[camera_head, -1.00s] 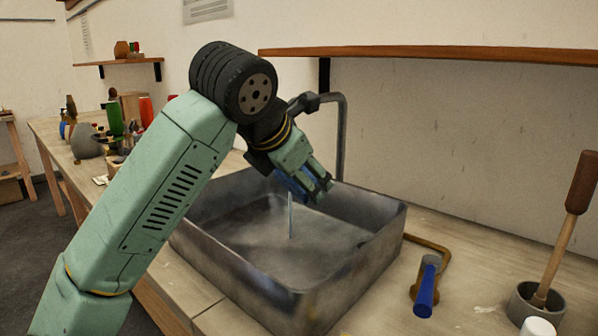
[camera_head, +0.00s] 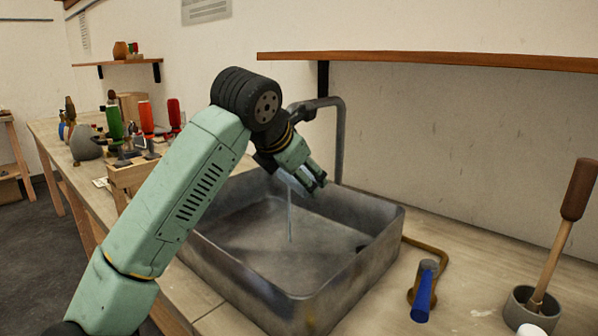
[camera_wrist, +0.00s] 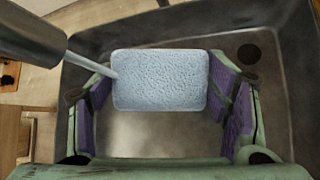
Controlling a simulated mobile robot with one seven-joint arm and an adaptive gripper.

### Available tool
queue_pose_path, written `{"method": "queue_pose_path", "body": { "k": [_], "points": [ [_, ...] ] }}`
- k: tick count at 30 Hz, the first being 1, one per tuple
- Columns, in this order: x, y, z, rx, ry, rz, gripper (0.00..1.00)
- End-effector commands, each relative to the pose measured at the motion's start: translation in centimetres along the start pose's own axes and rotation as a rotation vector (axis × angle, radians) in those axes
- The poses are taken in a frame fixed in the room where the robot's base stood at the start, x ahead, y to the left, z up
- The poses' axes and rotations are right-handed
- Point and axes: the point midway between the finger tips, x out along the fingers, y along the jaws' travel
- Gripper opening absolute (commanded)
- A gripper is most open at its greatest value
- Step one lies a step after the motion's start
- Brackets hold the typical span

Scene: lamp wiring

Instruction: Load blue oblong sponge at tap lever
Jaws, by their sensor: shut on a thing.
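My gripper (camera_head: 314,184) is over the sink basin, just below the tap spout. In the wrist view, the pale blue oblong sponge (camera_wrist: 160,80) lies flat between its two purple-padded fingers, which are shut on it. A thin stream of water (camera_head: 290,218) falls from the grey tap (camera_head: 341,140) into the basin. In the wrist view the stream (camera_wrist: 90,62) reaches the sponge's left edge.
The metal sink basin (camera_head: 335,278) has high walls around my gripper. A brown pipe (camera_head: 437,250) runs by the lever. A plunger-like tool (camera_head: 565,225) stands in a grey cup (camera_head: 530,310) at far right. Bottles and a wooden box (camera_head: 130,172) stand on the left bench.

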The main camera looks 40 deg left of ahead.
Motion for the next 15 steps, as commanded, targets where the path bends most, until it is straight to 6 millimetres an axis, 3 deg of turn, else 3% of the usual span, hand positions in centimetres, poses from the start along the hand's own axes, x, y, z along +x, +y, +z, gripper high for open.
{"method": "queue_pose_path", "body": {
  "k": [15],
  "points": [
    [-0.30,-0.35,-0.32,0.001,0.000,0.001,0.48]
  ]
}}
